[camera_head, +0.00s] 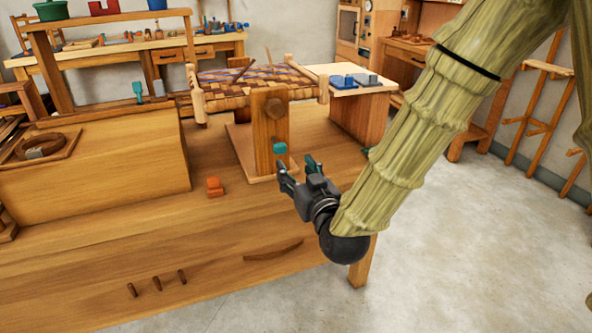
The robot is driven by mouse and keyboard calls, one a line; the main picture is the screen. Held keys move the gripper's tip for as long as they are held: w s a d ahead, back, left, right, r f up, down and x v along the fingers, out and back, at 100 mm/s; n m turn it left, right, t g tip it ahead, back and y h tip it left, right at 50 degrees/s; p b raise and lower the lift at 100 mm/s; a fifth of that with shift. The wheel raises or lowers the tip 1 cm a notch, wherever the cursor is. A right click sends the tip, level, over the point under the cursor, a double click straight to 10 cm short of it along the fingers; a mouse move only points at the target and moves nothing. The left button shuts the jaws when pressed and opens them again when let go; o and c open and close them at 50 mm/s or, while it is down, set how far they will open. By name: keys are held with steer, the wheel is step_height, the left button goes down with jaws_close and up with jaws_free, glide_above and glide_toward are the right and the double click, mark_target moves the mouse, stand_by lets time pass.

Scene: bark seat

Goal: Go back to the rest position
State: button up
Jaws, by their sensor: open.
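My gripper (299,172) is black with teal-tipped fingers. It is open, in the middle of the view, in front of the wooden upright stand on the bench. A small green block (280,148) shows just beyond the fingertips, against the upright post (268,125). I cannot tell whether the fingers touch it. No object shows between the fingers. My bark-textured arm comes in from the upper right and ends at a black wrist joint.
An orange block (214,187) lies on the wooden bench (200,235), left of my gripper. A woven seat (250,82) is behind the post. Blue and grey blocks (355,81) sit on a side surface. A tray with a coiled strip (40,147) is at left.

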steer(key=s+d+f+m+g+h, duration=0.1)
steer(key=s+d+f+g, duration=0.25)
steer(key=f, duration=0.75)
steer(key=s+d+f+m+g+h, duration=0.15)
steer(key=s+d+f, duration=0.3)
steer(key=f, duration=0.65)
steer(key=s+d+f+g+h, duration=0.2)
steer(key=s+d+f+g, duration=0.15)
steer(key=f, duration=0.75)
steer(key=s+d+f+m+g, duration=0.1)
steer(key=s+d+f+g, duration=0.3)
steer(key=s+f, duration=0.6)
steer(key=s+d+f+m+g+h, duration=0.1)
steer(key=s+d+f+g, duration=0.2)
steer(key=s, duration=0.6)
steer(key=s+d+f+m+g+h, duration=0.1)
steer(key=s+d+f, duration=0.3)
steer(key=s+d, duration=0.3)
step_height(320, 180, up, 19)
steer(key=s+a+p, duration=0.1)
steer(key=p, duration=1.8)
steer(key=shift+a+f, duration=0.2)
steer(key=shift+a, duration=0.1)
